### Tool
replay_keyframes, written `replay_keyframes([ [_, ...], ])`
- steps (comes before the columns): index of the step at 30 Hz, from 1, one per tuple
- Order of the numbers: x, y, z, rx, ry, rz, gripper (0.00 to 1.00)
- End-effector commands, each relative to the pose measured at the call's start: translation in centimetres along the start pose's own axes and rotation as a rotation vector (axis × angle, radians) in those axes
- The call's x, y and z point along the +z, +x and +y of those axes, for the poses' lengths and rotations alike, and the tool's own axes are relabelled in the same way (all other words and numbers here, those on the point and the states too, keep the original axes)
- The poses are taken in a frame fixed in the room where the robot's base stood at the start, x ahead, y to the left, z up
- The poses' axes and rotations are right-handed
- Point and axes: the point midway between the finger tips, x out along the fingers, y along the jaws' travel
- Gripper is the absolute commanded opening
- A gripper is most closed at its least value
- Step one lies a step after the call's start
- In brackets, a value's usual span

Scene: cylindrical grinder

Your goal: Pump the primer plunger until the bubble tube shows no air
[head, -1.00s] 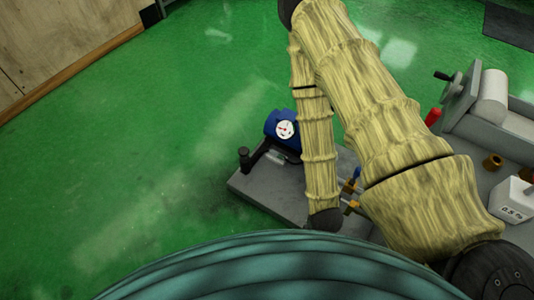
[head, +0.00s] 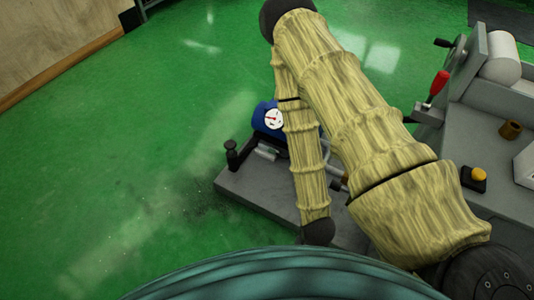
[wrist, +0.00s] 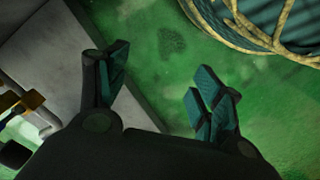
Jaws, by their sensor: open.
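A black-knobbed upright post (head: 232,150), which looks like the primer plunger, stands at the left end of a low grey plinth (head: 245,189) in the head view. Beside it is a blue unit (head: 262,117) with a white round gauge (head: 274,119). A short pale cylinder (head: 265,153) lies between them, too small to tell whether it is the bubble tube or holds air. My arm covers part of the plinth. My gripper (wrist: 158,66) is open and empty in the wrist view, over green floor beside a grey slab edge; it is not visible in the head view.
A grey machine (head: 475,125) with a red handle (head: 438,84), an orange button (head: 479,174) and a brass bush (head: 511,129) stands at the right. Pipes with a brass fitting (wrist: 32,99) lie left in the wrist view. Green floor (head: 120,190) is clear at the left.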

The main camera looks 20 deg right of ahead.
Motion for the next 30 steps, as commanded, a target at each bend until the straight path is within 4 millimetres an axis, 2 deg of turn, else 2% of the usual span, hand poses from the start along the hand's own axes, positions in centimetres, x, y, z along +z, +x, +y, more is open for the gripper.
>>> replay_keyframes([
  [11,0.0,-0.14,0.0,0.0,0.0,0.0,0.67],
  [22,0.0,-0.12,0.0,0.0,0.0,0.0,0.0],
  [30,0.0,-0.12,0.0,0.0,0.0,0.0,0.0],
])
